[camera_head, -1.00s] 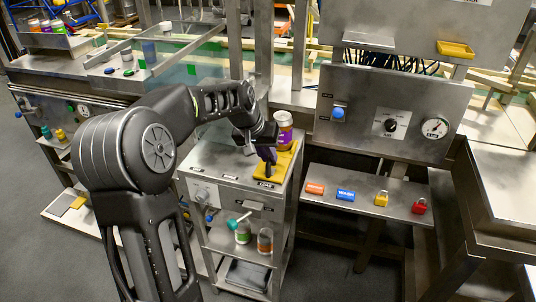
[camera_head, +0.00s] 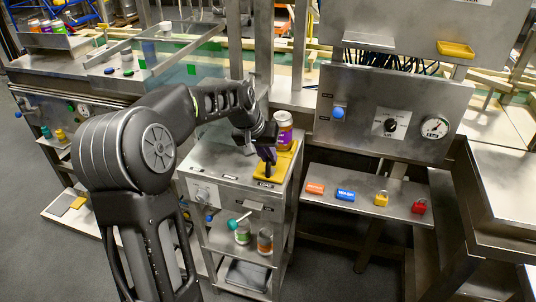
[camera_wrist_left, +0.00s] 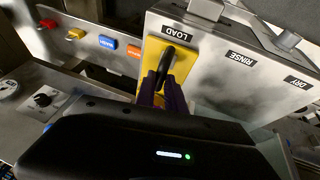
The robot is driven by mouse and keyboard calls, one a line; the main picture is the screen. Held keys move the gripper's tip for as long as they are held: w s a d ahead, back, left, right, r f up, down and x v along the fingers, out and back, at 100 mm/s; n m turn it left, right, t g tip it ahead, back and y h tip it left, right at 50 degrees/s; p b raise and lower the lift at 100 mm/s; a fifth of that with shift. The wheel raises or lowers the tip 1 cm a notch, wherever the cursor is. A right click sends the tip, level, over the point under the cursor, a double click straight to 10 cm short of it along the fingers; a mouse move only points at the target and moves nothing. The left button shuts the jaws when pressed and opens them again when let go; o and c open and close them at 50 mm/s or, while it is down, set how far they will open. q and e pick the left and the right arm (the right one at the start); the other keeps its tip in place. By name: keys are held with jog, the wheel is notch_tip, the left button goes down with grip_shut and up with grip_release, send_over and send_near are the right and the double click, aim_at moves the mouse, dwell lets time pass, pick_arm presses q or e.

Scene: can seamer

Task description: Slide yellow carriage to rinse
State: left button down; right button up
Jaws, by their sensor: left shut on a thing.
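The yellow carriage (camera_head: 277,168) is a flat plate on the steel cart top, at the LOAD label (camera_head: 265,184). My left gripper (camera_head: 268,160) is over the carriage. In the left wrist view its purple fingers (camera_wrist_left: 165,88) are shut on the carriage's black handle (camera_wrist_left: 166,62), and the yellow plate (camera_wrist_left: 152,52) shows around it. The RINSE label (camera_wrist_left: 240,60) and DRY label (camera_wrist_left: 297,82) follow along the cart's edge. My right gripper is not in view.
Right of the cart, a steel shelf (camera_head: 400,204) holds an orange block (camera_head: 315,188), a blue block (camera_head: 346,194), a yellow padlock (camera_head: 381,198) and a red padlock (camera_head: 419,206). A control panel (camera_head: 385,112) stands above. Jars (camera_head: 243,232) sit on the cart's lower shelf.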

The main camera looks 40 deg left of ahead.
pick_arm(q)
jog(key=s+a, duration=0.1)
jog(key=a, duration=0.2)
jog(key=s+a+b, duration=0.1)
jog(key=a, duration=0.3)
jog(key=s+a, duration=0.1)
jog(key=a, duration=0.2)
jog(key=shift+s+a, duration=0.2)
jog(key=shift+s, duration=0.1)
jog(key=c, duration=1.4)
grip_release()
jog(key=shift+r, duration=0.1)
jog(key=v, duration=0.7)
jog(key=shift+s+r+b, duration=0.15)
jog(key=shift+r+b, duration=0.15)
jog(key=shift+b, duration=0.15)
